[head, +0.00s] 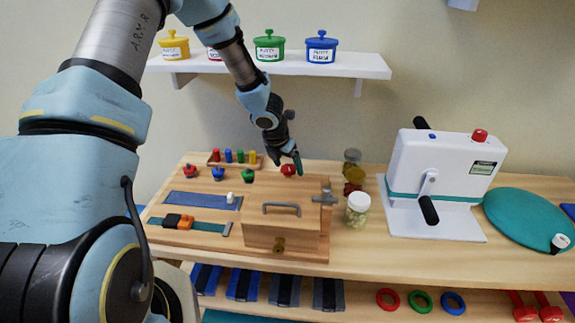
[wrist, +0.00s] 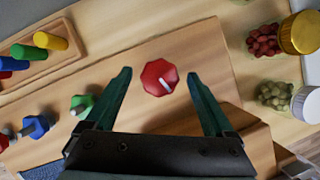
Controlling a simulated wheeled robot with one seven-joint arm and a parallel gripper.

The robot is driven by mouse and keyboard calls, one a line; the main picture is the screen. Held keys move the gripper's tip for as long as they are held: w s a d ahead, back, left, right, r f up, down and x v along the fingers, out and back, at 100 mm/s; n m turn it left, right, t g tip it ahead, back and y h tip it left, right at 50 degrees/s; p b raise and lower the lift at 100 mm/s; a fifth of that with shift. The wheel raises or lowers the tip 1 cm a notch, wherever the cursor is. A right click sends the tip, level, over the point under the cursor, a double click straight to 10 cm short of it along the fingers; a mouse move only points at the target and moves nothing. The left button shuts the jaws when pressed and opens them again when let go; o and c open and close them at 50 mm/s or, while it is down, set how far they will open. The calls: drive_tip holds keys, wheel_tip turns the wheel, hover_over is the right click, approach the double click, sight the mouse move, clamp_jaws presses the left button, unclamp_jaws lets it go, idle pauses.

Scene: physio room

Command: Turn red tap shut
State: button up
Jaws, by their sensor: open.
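The red tap (wrist: 160,77) is a faceted red knob with a white mark on its top, on the wooden board (wrist: 230,125). In the head view the red tap (head: 288,170) sits at the back of the board, just left of my fingertips. My gripper (wrist: 158,76) is open and empty in the wrist view, its dark green fingers on either side of the tap in the picture, apart from it. In the head view my gripper (head: 298,163) points down at the tap; its height above it is hard to tell. The tap's base is hidden.
A green knob (wrist: 80,104) and a blue knob (wrist: 35,127) stand left of the tap. A peg rack (head: 235,162) is behind them. A wooden box lid with a handle (head: 282,207) is in front. Jars (head: 357,208) stand to the right.

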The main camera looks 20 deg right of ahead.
drive_tip(key=shift+r, duration=0.1)
drive_tip(key=p+v, duration=0.3)
drive_tip(key=v, duration=0.7)
drive_tip(key=shift+r, duration=0.3)
drive_tip(key=shift+a+f, duration=0.1)
drive_tip(key=d+f+n+b, duration=0.1)
drive_tip(key=f+b, duration=0.2)
drive_tip(key=b, duration=0.2)
drive_tip(key=w+d+f+n+b, duration=0.1)
drive_tip(key=f+n+b, duration=0.1)
drive_tip(key=b, duration=0.3)
drive_tip(key=w+d+f+n+t+y+b, duration=0.1)
drive_tip(key=f+b, duration=0.3)
drive_tip(key=b, duration=0.1)
drive_tip(key=shift+d+f, duration=0.3)
drive_tip(key=shift+f, duration=0.1)
